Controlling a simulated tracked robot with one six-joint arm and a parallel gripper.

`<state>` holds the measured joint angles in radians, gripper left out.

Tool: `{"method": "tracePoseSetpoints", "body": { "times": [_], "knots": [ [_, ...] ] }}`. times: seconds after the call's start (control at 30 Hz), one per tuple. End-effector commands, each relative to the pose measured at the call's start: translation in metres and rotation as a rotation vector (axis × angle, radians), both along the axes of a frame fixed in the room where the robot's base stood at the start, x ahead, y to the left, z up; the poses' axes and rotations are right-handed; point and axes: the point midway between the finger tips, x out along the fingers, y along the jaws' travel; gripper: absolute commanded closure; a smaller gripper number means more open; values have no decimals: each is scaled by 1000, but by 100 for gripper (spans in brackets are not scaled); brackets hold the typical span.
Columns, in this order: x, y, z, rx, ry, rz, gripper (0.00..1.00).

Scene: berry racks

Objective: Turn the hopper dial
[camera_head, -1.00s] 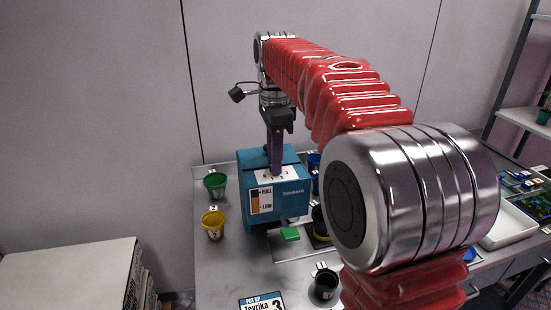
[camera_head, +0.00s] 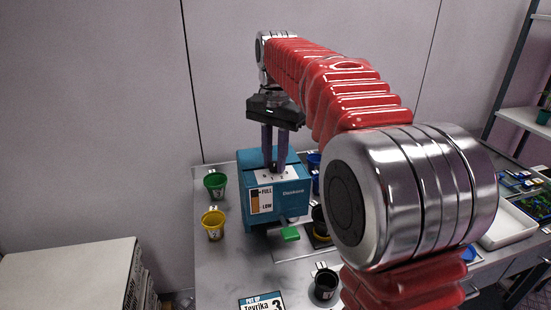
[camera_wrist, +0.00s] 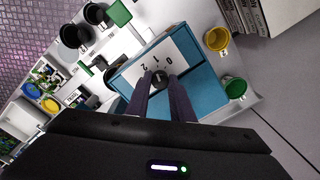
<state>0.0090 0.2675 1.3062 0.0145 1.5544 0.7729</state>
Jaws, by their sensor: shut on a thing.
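The hopper (camera_head: 289,200) is a teal box on the grey table, with a FULL/LOW gauge on its front and a white numbered plate on top. In the wrist view the dial (camera_wrist: 160,77) is a small dark round knob on the white plate (camera_wrist: 178,56), near the numbers 0, 1 and 2. My gripper (camera_head: 274,168) points straight down onto the hopper's top. In the wrist view my gripper (camera_wrist: 163,84) has its two fingers shut on the dial, one on each side. The fingers partly hide the dial in the head view.
A green cup (camera_head: 215,185) and a yellow cup (camera_head: 213,224) stand left of the hopper. A black cup (camera_head: 326,284) and a label card (camera_head: 262,303) are in front. A white tray (camera_head: 507,226) lies at right.

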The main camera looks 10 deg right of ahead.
Motion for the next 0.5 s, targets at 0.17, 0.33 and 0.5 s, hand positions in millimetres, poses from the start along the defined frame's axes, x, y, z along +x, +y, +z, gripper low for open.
{"method": "tracePoseSetpoints", "body": {
  "times": [0.17, 0.33, 0.5],
  "knots": [
    [1, 0, 1, 1, -5, 168, 100],
    [1, 0, 1, 0, -5, 329, 100],
    [2, 0, 1, 0, -6, 490, 100]
  ]
}}
